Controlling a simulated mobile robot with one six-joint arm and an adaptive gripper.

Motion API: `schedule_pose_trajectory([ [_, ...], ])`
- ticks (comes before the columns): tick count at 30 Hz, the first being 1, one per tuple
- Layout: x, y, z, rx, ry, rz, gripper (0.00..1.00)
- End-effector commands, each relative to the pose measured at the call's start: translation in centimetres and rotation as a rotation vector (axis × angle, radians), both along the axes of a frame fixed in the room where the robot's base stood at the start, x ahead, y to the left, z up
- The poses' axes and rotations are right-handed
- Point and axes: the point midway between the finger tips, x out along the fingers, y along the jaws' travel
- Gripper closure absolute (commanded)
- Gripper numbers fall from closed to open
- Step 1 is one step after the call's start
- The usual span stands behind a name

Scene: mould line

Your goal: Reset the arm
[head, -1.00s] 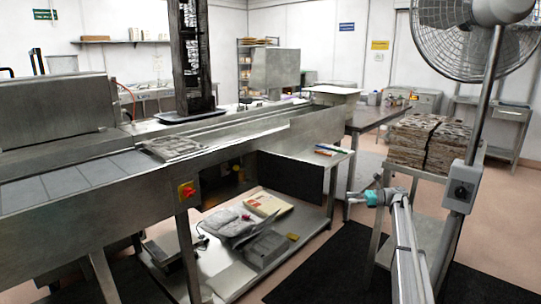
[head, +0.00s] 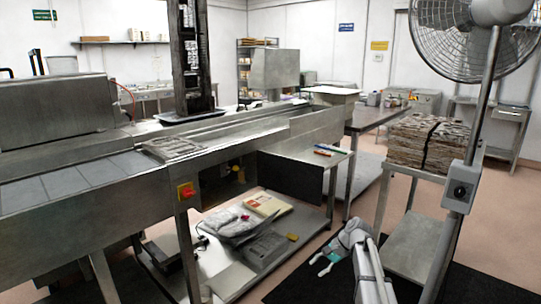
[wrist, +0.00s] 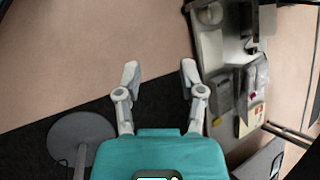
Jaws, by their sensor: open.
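My gripper (head: 321,265) hangs low over the floor, beside the right end of the steel line's lower shelf (head: 222,280). My white arm reaches up from the bottom edge and bends down to the left at its wrist. Nothing is between the fingers; only bare floor and the dark mat edge show there.
The lower shelf holds grey packs (head: 228,222) and a yellow book (head: 266,204). A fan post (head: 463,170) and a cart with stacked trays (head: 428,142) stand to the right. A dark mat (head: 300,285) covers the near floor.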

Motion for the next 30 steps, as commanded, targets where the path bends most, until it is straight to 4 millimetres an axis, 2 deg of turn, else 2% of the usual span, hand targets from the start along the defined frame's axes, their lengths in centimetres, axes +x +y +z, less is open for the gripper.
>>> schedule_pose_trajectory([
  [1, -3.0, 0.7, -0.7, -0.057, -0.034, 0.053, 0.49],
  [6, -9.2, 1.3, -2.7, -0.261, -0.147, 0.264, 0.49],
  [12, -14.3, 0.8, -3.8, -0.441, -0.229, 0.482, 0.49],
  [25, -20.9, -0.7, -4.4, -0.659, -0.301, 0.786, 0.49],
  [30, -20.2, -0.7, -2.6, -0.653, -0.3, 0.777, 0.49],
])
